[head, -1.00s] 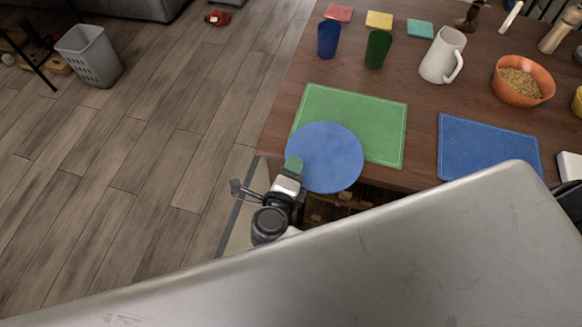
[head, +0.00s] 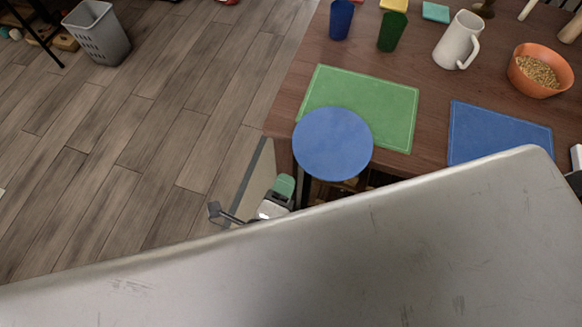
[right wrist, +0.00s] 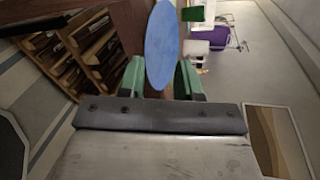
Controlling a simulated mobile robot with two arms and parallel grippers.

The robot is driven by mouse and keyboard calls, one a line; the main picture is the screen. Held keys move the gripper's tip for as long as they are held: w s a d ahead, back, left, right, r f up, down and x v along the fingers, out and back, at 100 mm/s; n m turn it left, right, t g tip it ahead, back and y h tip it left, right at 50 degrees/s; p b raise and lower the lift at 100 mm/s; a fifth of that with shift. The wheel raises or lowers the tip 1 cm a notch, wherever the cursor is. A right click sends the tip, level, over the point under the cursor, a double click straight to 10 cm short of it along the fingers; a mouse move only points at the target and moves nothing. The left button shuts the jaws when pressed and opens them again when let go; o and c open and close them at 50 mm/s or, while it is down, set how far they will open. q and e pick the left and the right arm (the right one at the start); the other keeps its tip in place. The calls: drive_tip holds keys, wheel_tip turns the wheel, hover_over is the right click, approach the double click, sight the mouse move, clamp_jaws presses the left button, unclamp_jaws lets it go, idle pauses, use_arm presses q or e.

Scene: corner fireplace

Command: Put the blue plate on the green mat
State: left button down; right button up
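The round blue plate (head: 333,144) lies over the near-left part of the green mat (head: 372,98). Its near part sticks out past the table's front edge. My right gripper (head: 283,188) is just off the plate's near-left rim in the head view, with a small gap between them. In the right wrist view the green fingers (right wrist: 160,80) are spread apart, and the plate (right wrist: 162,45) shows edge-on ahead, in line with the gap between them. My left gripper is not in view.
A blue mat (head: 498,133) lies to the right on the wooden table. Behind stand a blue cup (head: 341,18), a green cup (head: 392,32), a white jug (head: 457,40) and an orange bowl (head: 539,70). A grey basket (head: 97,32) stands on the open floor at left.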

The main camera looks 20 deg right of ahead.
drive_tip(key=shift+s+a, duration=0.1)
drive_tip(key=shift+s, duration=0.1)
